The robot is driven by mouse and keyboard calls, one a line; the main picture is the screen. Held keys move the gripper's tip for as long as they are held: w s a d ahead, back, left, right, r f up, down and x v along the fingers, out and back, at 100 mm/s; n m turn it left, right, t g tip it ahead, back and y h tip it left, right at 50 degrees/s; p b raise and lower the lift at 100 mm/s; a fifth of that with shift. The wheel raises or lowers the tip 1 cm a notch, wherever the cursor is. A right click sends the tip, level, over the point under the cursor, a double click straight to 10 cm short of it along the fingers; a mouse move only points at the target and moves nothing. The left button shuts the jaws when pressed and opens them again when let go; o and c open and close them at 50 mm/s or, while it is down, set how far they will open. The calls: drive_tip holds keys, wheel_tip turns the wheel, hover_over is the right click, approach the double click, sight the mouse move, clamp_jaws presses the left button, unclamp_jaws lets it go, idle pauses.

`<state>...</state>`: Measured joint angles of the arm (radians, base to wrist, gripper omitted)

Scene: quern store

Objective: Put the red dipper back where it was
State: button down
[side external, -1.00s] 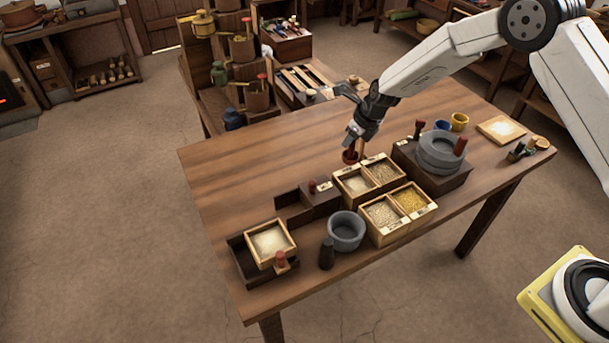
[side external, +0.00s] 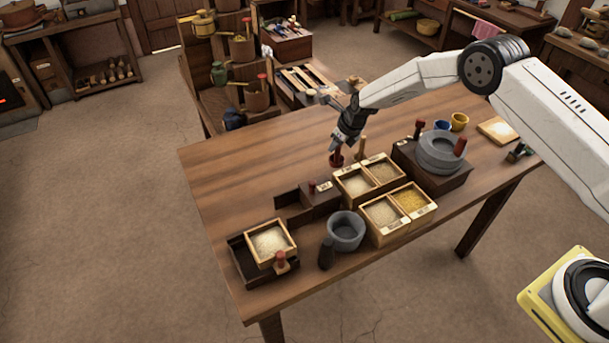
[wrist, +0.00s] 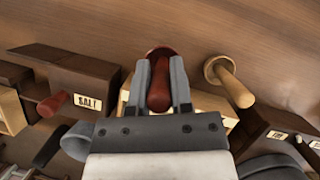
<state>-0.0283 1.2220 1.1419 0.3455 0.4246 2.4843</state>
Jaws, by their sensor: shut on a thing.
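My gripper (side external: 343,145) is shut on the red dipper (side external: 337,161), held above the table behind the grain boxes. In the wrist view my gripper (wrist: 158,88) has its two fingers on either side of the red dipper's (wrist: 158,95) handle, with its round cup beyond the fingertips. A pale wooden dipper (side external: 361,148) is just right of it; it also shows in the wrist view (wrist: 232,86). The divided wooden grain boxes (side external: 391,222) are in front of my gripper. A dark box (side external: 320,199), labelled SALT in the wrist view (wrist: 90,72), has a red handle.
The grey quern (side external: 439,152) stands on a dark block at right. A grey stone bowl (side external: 346,231) and dark pestle (side external: 326,254) are at the front. A framed flour tray (side external: 291,240) sits at front left. The table's (side external: 235,170) back left is clear.

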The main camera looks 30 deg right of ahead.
sight(334, 161)
drive_tip(key=shift+f, duration=0.1)
drive_tip(key=shift+w+f, duration=0.15)
drive_tip(key=shift+f, duration=1.5)
drive_tip(key=shift+f, duration=0.1)
drive_tip(key=c, duration=0.5)
unclamp_jaws()
drive_tip(key=shift+v, duration=6.1)
